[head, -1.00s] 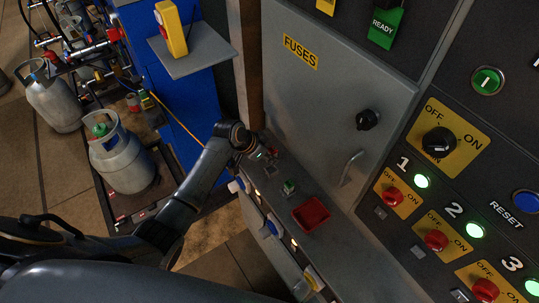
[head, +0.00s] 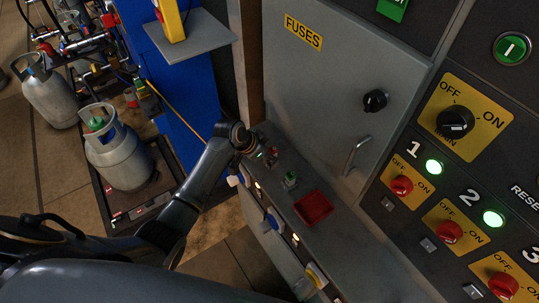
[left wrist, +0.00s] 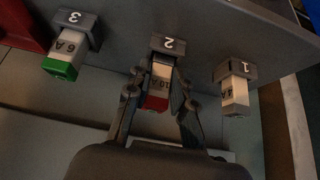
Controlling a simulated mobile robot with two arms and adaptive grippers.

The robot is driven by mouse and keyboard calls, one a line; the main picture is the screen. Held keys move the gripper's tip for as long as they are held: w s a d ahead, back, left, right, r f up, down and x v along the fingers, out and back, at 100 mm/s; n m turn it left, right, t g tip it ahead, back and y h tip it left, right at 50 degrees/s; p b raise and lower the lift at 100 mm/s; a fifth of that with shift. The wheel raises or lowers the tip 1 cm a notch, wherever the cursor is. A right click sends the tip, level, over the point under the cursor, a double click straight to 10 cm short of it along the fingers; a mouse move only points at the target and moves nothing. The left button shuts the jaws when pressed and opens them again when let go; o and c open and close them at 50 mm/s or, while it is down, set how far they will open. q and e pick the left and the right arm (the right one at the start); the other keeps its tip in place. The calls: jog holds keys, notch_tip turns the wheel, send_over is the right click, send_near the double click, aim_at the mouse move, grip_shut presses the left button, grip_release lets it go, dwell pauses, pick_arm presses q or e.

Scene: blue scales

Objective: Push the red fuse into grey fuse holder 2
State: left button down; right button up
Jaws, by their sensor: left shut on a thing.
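The red fuse, marked 10 A, shows in the left wrist view (left wrist: 158,88) with its red end toward me. It lines up with grey fuse holder 2 (left wrist: 168,45), and its far end meets the holder's mouth. How deep it sits I cannot tell. My left gripper (left wrist: 158,92) is shut on the fuse, one finger on each side. In the head view the left gripper (head: 264,154) is small and dark over the ledge, and the fuse is hard to make out. My right gripper is not in view.
Holder 3 (left wrist: 82,27) bears a green-ended 6 A fuse (left wrist: 62,60). Holder 1 (left wrist: 236,72) bears a white 4 A fuse (left wrist: 235,98). A red tray (head: 313,207) lies on the ledge. The grey FUSES cabinet door (head: 325,100) is closed behind.

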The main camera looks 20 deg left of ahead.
pick_arm(q)
jog(key=shift+s+a+p, duration=0.1)
jog(key=shift+p, duration=0.2)
dwell(0.4)
jog(key=shift+p, duration=0.4)
dwell(1.1)
jog(key=shift+f, duration=0.25)
